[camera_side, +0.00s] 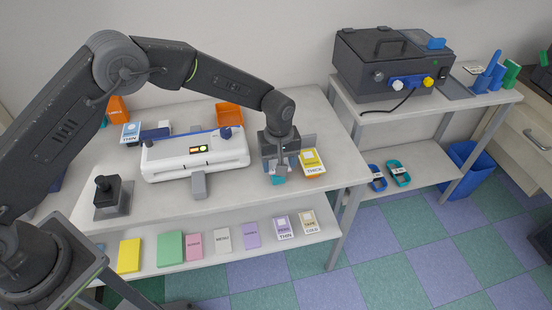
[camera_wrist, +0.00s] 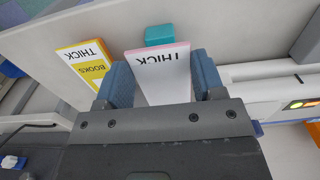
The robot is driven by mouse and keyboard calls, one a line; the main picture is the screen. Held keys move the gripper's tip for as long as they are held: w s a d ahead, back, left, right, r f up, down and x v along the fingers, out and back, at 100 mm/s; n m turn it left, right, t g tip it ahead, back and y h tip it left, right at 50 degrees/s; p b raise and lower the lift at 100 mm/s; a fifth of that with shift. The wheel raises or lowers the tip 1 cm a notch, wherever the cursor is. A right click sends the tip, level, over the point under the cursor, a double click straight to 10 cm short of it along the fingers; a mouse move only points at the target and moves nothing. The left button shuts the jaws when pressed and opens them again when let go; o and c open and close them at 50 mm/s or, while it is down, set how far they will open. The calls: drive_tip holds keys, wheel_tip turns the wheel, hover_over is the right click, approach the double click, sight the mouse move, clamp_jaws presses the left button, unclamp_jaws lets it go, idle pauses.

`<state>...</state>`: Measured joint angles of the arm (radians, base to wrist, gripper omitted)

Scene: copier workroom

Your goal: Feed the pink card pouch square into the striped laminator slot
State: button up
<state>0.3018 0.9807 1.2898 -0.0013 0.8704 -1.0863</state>
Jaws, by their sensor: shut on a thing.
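The pouch in my gripper (camera_wrist: 162,82) is white-faced with a pink edge (camera_wrist: 160,72) and reads THICK upside down in the wrist view. It stands between the two blue-grey fingers, which are shut on it. In the side view, my gripper (camera_side: 279,168) hangs low over the right part of the table, and I cannot make out the pouch there. The white laminator (camera_side: 170,164) with a blue band stands to the gripper's left, its lights lit; its near end shows in the wrist view (camera_wrist: 275,91). I cannot make out stripes or the slot opening.
A yellow-edged THICK pack (camera_side: 313,161) lies just right of my gripper; it also shows in the wrist view (camera_wrist: 84,64). A teal block (camera_wrist: 165,34) is just beyond the pouch. A dark machine (camera_side: 385,65) stands right.

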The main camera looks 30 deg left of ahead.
drive_tip(key=shift+r, duration=0.15)
drive_tip(key=r, duration=0.5)
drive_tip(key=shift+s+a, duration=0.3)
drive_tip(key=shift+a, duration=0.1)
drive_tip(key=s+a, duration=1.2)
drive_tip(key=s, duration=0.5)
wheel_tip(320, 180, down, 5)
drive_tip(key=shift+s+r, duration=0.1)
drive_tip(key=shift+r, duration=0.05)
drive_tip(key=shift+f, duration=0.5)
drive_tip(key=shift+f, duration=0.1)
drive_tip(key=shift+f, duration=1.15)
